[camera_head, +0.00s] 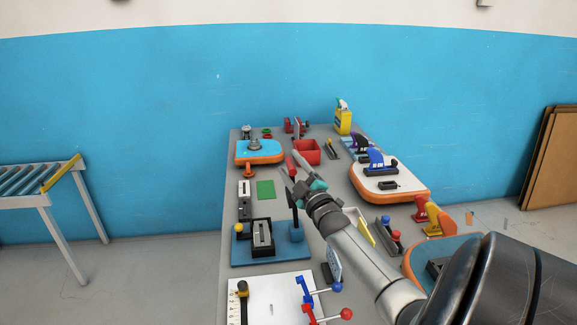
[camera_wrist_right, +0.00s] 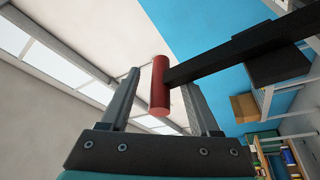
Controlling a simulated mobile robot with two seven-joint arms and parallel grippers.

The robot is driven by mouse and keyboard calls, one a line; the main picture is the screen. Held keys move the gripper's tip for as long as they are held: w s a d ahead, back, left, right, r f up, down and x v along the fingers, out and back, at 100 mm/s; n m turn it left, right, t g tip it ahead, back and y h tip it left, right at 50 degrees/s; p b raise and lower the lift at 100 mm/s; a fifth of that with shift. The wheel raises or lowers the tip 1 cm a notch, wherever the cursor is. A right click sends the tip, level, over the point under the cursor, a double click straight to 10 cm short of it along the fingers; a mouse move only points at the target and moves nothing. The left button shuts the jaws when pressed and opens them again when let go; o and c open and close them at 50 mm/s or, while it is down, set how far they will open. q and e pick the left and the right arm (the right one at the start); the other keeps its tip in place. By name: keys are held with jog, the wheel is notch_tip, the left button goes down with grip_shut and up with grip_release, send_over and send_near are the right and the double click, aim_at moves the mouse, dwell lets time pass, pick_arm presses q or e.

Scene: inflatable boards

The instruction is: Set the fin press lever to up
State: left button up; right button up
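The fin press has a blue base plate (camera_head: 243,256), a black frame with a grey block, and a black lever (camera_head: 294,212) rising steeply from a blue block (camera_head: 296,232). A red grip (camera_head: 290,166) shows beyond my right gripper, apparently at the lever's top. My right gripper (camera_head: 289,177) is at this grip. In the right wrist view, the red grip (camera_wrist_right: 160,86) on the black lever bar (camera_wrist_right: 215,62) lies between the two spread fingers (camera_wrist_right: 158,85), with a gap visible on the left; contact on the right is unclear. My left gripper is not in view.
A white board with blue and red clamps (camera_head: 306,290) lies in front. A red bin (camera_head: 307,152) and orange-edged boards (camera_head: 259,158) stand farther back. More fins and a white board (camera_head: 405,185) are on the right. A roller conveyor (camera_head: 40,178) stands left of the table.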

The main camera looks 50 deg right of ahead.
jog(key=shift+s+d+f, duration=0.2)
jog(key=p+v, duration=0.1)
jog(key=v, duration=1.4)
jog(key=shift+a, duration=0.15)
